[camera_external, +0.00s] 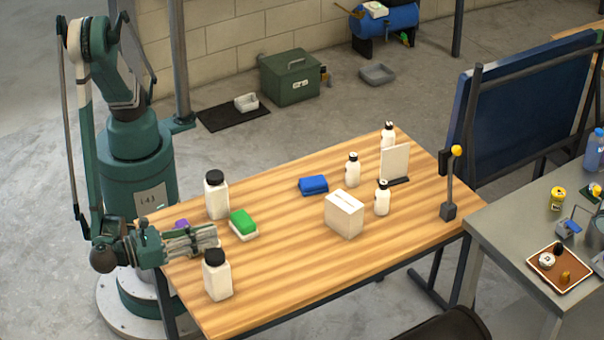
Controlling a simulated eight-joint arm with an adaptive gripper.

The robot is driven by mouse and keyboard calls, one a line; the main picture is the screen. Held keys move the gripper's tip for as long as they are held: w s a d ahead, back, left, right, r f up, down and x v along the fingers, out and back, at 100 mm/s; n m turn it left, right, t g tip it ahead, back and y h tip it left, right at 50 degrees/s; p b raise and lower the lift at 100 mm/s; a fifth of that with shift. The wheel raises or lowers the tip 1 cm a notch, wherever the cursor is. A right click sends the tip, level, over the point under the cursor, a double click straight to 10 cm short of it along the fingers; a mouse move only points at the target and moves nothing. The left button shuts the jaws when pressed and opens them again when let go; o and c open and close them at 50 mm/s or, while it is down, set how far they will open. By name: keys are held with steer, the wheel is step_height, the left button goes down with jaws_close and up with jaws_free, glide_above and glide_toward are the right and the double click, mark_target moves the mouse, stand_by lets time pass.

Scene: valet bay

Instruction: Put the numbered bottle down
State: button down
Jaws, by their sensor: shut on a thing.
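Two large white bottles with black caps are at the left end of the wooden table (290,262). The front bottle (218,281) is upright beside my gripper (214,238), and the rear bottle (217,200) stands behind it. My gripper reaches in from the left, low over the table, with its fingers nearly level. It is shut, seemingly on the front bottle near its cap; the exact contact is hard to see. I cannot tell whether that bottle's base touches the table. No number is readable on either bottle.
A green sponge (242,222) lies just right of my fingertips; a purple item (181,225) is partly hidden behind my gripper. A blue cloth (313,185), a white box (344,214) and several smaller white bottles (382,199) stand farther right. The front middle of the table is clear.

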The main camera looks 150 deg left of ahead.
steer(key=shift+f+b, duration=0.5)
steer(key=shift+f, duration=1.3)
steer(key=shift+f, duration=0.1)
steer(key=c, duration=2.3)
jaws_free()
steer(key=shift+o, duration=0.2)
steer(key=shift+d, duration=0.15)
steer(key=s+d+p, duration=0.1)
steer(key=d, duration=0.6)
steer(key=shift+p, duration=0.35)
steer(key=shift+s, duration=0.1)
steer(key=o, duration=0.4)
